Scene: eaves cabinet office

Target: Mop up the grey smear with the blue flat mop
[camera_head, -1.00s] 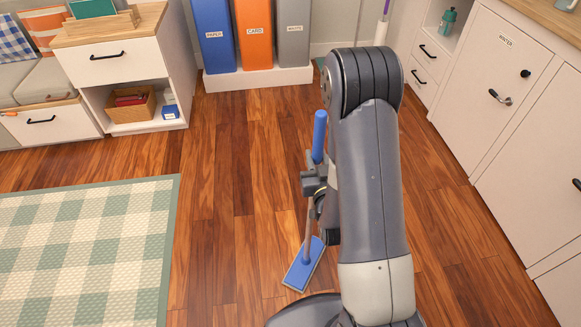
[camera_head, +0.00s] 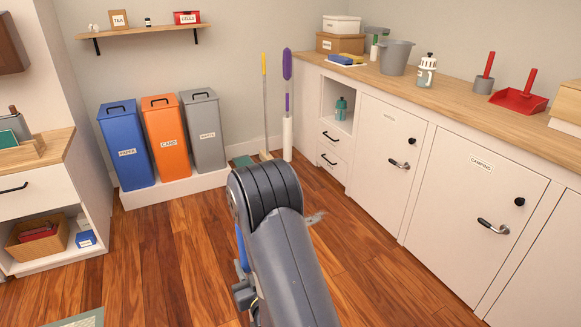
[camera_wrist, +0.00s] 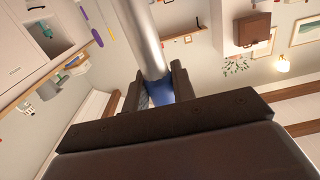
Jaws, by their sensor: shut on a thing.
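A small grey smear (camera_head: 315,218) lies on the wooden floor, just right of my arm in the head view. The blue flat mop's handle (camera_head: 241,248) shows as a thin blue strip along the left side of my arm. My gripper (camera_head: 243,293) is partly hidden behind my arm there. In the wrist view my gripper (camera_wrist: 157,88) is shut on the mop's handle, with a blue part (camera_wrist: 160,92) between the fingers and a grey pole (camera_wrist: 142,40) running upward. The mop's flat head is hidden in both views.
White cabinets (camera_head: 385,150) with handles line the right side. Blue, orange and grey bins (camera_head: 165,138) stand on a white plinth (camera_head: 176,190) at the back. A yellow-handled broom (camera_head: 265,105) and purple duster (camera_head: 287,75) lean near the corner. Floor beside the smear is clear.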

